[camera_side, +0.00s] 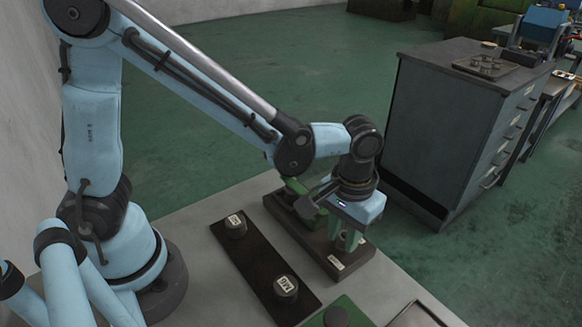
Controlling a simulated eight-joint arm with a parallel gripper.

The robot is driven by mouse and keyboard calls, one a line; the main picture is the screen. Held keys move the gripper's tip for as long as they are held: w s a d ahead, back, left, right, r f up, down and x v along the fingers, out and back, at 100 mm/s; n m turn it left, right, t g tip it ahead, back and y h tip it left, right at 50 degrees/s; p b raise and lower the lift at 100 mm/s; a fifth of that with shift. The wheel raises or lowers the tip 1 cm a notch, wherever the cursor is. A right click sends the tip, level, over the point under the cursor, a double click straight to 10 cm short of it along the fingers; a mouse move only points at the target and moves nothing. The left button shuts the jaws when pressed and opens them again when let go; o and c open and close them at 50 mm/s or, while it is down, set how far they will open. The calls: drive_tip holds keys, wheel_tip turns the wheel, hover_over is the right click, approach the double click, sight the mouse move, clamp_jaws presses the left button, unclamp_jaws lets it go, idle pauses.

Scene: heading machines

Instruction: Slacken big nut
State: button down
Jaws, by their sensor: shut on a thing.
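My gripper (345,238) points down over a dark base block (295,225) near the bench's far edge. Its green fingers are shut on what seems to be the big nut, low above the right part of the block. The nut itself is hidden by the fingers and is too small to make out. A green fixture part (296,192) stands on the block's left end, partly behind my gripper. A pale label (337,262) is on the block's near end.
A black plate (262,262) holds two dark labelled cylinders (236,225) (287,289). A grey drawer cabinet (450,130) stands beyond the bench (195,225).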

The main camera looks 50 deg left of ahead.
sight(344, 237)
drive_tip(key=shift+d+n, duration=0.1)
drive_tip(key=shift+n, duration=2.1)
drive_tip(key=c, duration=0.9)
unclamp_jaws()
wheel_tip(344, 237, up, 12)
drive_tip(key=shift+r, duration=0.1)
